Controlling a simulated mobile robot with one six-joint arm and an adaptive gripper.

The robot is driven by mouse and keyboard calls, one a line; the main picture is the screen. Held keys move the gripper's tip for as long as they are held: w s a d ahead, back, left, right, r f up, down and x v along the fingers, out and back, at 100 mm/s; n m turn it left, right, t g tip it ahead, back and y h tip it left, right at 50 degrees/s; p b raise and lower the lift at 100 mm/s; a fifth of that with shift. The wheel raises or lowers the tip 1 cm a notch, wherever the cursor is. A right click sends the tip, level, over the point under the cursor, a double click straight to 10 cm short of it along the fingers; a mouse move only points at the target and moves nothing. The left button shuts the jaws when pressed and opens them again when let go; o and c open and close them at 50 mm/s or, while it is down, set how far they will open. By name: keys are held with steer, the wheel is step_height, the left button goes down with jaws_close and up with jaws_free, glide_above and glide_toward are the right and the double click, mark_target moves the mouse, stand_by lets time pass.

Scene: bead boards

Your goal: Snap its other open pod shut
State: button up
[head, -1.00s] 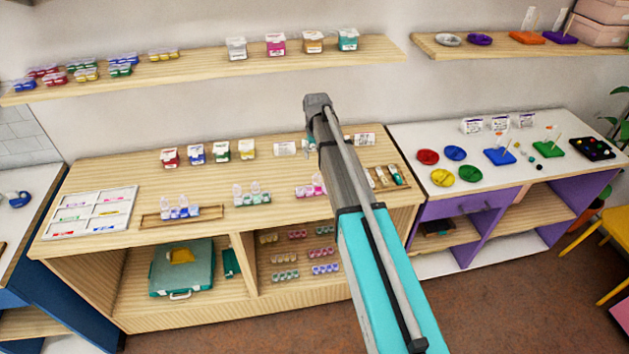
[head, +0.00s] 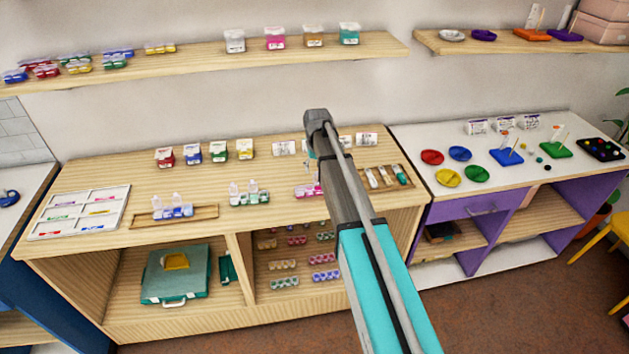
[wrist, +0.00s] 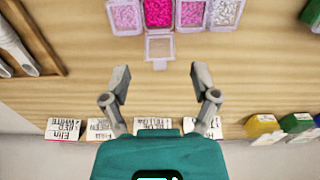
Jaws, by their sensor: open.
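A pink pod strip (head: 308,191) lies on the wooden counter, partly hidden behind my arm in the head view. In the wrist view the strip (wrist: 157,14) runs along the top edge, with pink, magenta, lilac and whitish pods. A clear square lid (wrist: 159,47) stands open from the magenta pod, on the side toward my gripper. My gripper (wrist: 159,76) is open and empty, its two fingers apart either side of the lid's line and short of it. In the head view my arm hides most of the gripper.
A green strip (head: 249,199) and a blue strip (head: 173,212) with raised lids lie to the left. A wooden tray (wrist: 60,62) with grey tools is on the left in the wrist view. Labelled cards (wrist: 155,124) stand behind. Bare counter lies between strip and cards.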

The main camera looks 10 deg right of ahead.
mark_target(317, 174)
steer(key=shift+f+b, duration=1.3)
steer(key=shift+f, duration=0.25)
steer(key=shift+c, duration=0.2)
